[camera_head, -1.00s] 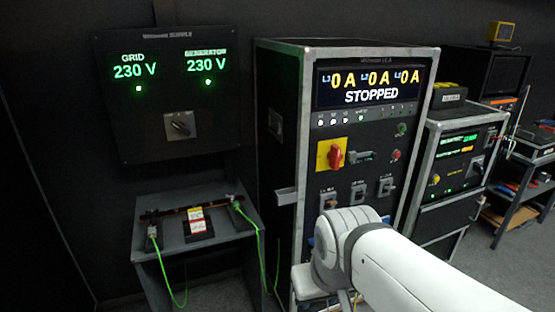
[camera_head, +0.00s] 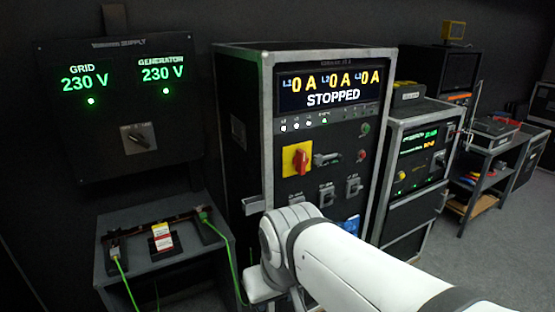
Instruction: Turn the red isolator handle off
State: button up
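The red isolator handle (camera_head: 301,158) sits on a yellow plate (camera_head: 289,160) on the front of the tall black cabinet (camera_head: 239,95). The handle stands roughly upright, slightly tilted. The cabinet's display (camera_head: 331,88) reads 0 A three times and STOPPED. My white arm reaches in from the lower right and ends in a rounded joint below the handle, apart from it. My gripper is not visible; it may be hidden behind the arm or lie out of frame.
A wall panel (camera_head: 90,140) at left shows GRID 230 V and GENERATOR 230 V, with a rotary switch (camera_head: 138,139). Below it a grey bench (camera_head: 190,262) carries a bar with green cables (camera_head: 232,255). A smaller cabinet (camera_head: 412,195) and a cart (camera_head: 470,190) stand at right.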

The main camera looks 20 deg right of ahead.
aim_at(301, 161)
jog(key=i, duration=0.85)
jog(key=u, duration=0.05)
